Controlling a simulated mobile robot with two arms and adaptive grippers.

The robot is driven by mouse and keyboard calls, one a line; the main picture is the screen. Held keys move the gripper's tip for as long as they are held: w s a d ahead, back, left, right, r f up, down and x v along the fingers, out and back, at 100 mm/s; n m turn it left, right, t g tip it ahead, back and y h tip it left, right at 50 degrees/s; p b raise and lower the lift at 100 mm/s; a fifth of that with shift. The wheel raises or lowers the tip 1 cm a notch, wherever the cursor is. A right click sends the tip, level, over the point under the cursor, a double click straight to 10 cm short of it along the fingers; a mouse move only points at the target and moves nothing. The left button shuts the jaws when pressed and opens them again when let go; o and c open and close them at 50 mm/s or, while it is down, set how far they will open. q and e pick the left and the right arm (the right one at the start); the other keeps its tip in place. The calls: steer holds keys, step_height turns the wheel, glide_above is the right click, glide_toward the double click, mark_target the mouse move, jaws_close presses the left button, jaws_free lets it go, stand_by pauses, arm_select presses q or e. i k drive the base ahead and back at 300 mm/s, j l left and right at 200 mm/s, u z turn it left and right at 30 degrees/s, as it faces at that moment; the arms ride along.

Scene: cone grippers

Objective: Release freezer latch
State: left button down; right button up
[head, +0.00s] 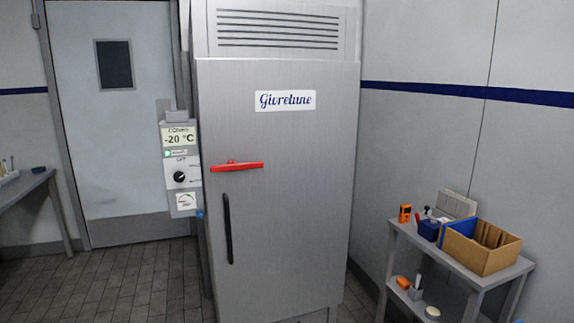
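The freezer (290,215) is a tall grey metal cabinet in the middle of the head view, with its door shut. The freezer latch (237,166) is a red bar lying roughly level across the left part of the door. A black vertical door handle (228,229) sits below it. A white label reading "Givretune" (285,101) is on the upper door. Neither of my grippers is in view, so nothing of mine touches the latch.
A control panel (180,168) showing -20 °C stands left of the freezer. A shelf table (478,281) with a cardboard box (480,247) and small items is at the right. A bench (24,188) is at far left. Tiled floor (110,285) is free at front left.

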mark_target(231, 165)
steer(key=i+z, duration=0.35)
steer(key=i, duration=1.2)
